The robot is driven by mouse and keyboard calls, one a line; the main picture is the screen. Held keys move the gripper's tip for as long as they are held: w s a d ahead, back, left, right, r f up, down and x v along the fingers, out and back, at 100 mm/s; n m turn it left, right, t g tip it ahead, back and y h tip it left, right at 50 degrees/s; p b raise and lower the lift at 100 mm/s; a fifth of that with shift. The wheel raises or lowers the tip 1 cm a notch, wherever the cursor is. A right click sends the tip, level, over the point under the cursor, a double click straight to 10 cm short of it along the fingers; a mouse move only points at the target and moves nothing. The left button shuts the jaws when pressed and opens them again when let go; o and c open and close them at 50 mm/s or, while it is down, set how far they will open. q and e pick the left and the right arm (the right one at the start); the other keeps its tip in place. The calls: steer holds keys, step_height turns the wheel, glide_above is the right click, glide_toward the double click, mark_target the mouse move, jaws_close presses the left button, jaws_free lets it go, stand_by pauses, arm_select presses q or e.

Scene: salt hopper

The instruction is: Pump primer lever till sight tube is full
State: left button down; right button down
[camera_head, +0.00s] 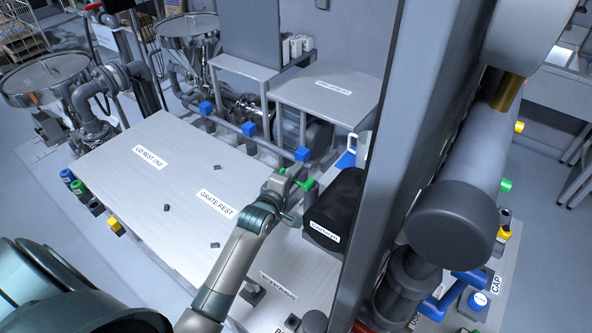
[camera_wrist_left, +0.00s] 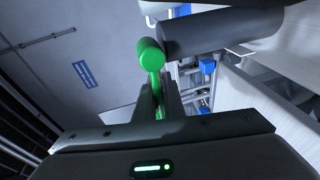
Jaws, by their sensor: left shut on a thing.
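The green primer lever (camera_head: 308,185) is beside a black cylinder (camera_head: 340,205) near the right end of the bench. In the left wrist view its green rounded end (camera_wrist_left: 152,60) stands out beyond the fingers, next to a dark cylinder (camera_wrist_left: 215,32). My left gripper (camera_head: 290,188) is shut on the lever's green stem, which runs down between the fingers in the left wrist view (camera_wrist_left: 158,98). My right gripper is out of view. I cannot make out the sight tube or its level.
A bench marked "GRATE REST" (camera_head: 150,200) is mostly bare, with a few small dark blocks. A thick dark post (camera_head: 395,150) rises close right of the black cylinder. Blue-capped valves (camera_head: 249,130) line a pipe behind. A raised grey platform (camera_head: 330,98) stands farther back.

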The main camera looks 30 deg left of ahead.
arm_select(q)
steer(key=c, duration=1.8)
jaws_free()
steer(key=shift+c, duration=0.2)
steer(key=shift+f, duration=0.1)
steer(key=shift+s, duration=0.15)
steer(key=b+v, duration=0.4)
steer(key=v, duration=1.3)
steer(key=shift+a+r, duration=0.1)
steer(key=shift+r, duration=0.15)
